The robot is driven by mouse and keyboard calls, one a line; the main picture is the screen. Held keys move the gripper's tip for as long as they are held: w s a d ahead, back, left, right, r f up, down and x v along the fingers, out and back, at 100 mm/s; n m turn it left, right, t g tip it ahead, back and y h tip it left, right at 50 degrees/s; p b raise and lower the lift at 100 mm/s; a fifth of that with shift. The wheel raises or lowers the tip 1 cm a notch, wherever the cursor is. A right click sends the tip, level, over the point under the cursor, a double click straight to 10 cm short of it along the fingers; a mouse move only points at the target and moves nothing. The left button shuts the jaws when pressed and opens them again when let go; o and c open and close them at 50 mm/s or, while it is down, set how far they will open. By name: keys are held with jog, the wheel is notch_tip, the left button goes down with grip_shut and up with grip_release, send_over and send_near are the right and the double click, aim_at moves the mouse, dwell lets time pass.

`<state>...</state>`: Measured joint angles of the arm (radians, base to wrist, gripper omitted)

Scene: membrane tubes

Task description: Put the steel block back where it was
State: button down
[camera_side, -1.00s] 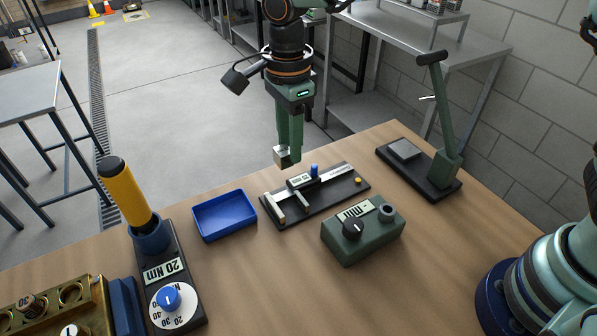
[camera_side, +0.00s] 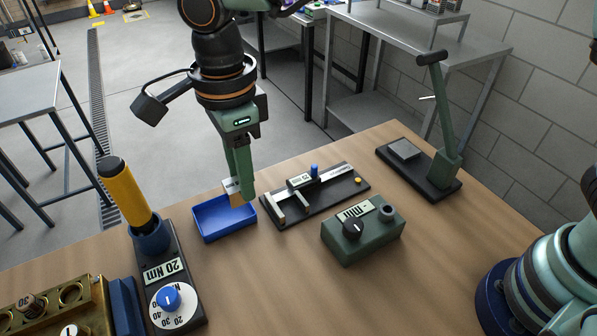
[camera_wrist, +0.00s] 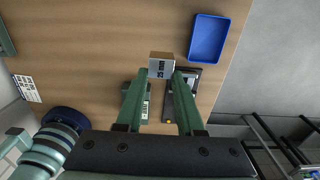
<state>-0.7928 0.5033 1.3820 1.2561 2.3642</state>
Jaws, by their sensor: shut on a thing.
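My gripper (camera_side: 239,195) is shut on the steel block (camera_side: 231,187), a small grey block with a pale marked face. In the wrist view the block (camera_wrist: 162,67) sits between the fingertips and its label reads 25 mm. In the side view the block overlaps the back rim of the blue tray (camera_side: 209,236). In the wrist view the tray (camera_wrist: 208,38) lies apart from the block, to the upper right, and looks empty. The block appears held above the bench, at a height I cannot tell. The fingers hide part of the tray's right side.
A caliper on a black base (camera_side: 330,194) lies right of the tray, with a green box with a black knob (camera_side: 364,231) in front of it. A torque tester with a yellow handle (camera_side: 125,191) stands left. A green lever press (camera_side: 443,120) stands back right. Bare bench lies in front.

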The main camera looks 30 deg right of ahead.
notch_tip(320, 180, down, 18)
jog(key=shift+r, duration=0.15)
dwell(0.3)
jog(key=c, duration=0.5)
grip_release()
